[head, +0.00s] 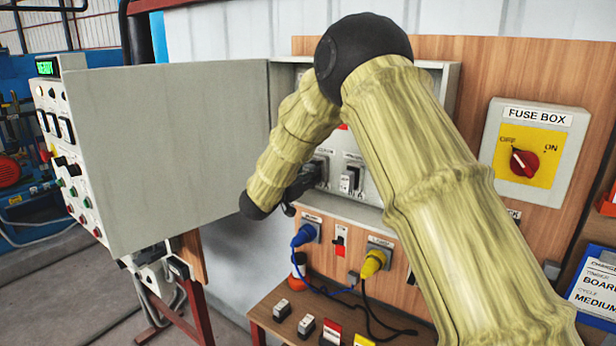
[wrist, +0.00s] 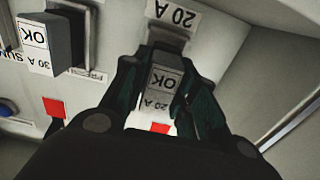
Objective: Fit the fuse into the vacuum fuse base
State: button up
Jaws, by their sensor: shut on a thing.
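My gripper (wrist: 165,98) is shut on a fuse (wrist: 165,80) with upside-down labels OK and 20 A and a red square. In the wrist view, the fuse's far end meets a dark fuse base (wrist: 168,38) beside a 20 A label (wrist: 178,14). I cannot tell how deep the fuse sits, and no word naming this base as vacuum is readable. In the head view, my gripper (head: 299,187) is at the left part of the panel inside the open box; the held fuse is hidden there by the gripper and arm.
Another OK fuse (wrist: 66,38) stands in the neighbouring 30 A place. The open box door (head: 170,150) is left of my arm. A blue plug (head: 304,235) and a yellow plug (head: 373,264) are below. Several loose fuses lie on the shelf (head: 262,312).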

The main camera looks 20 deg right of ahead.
jog(key=shift+x, duration=1)
dwell(0.3)
jog(key=o, duration=1.1)
jog(key=shift+a, duration=0.1)
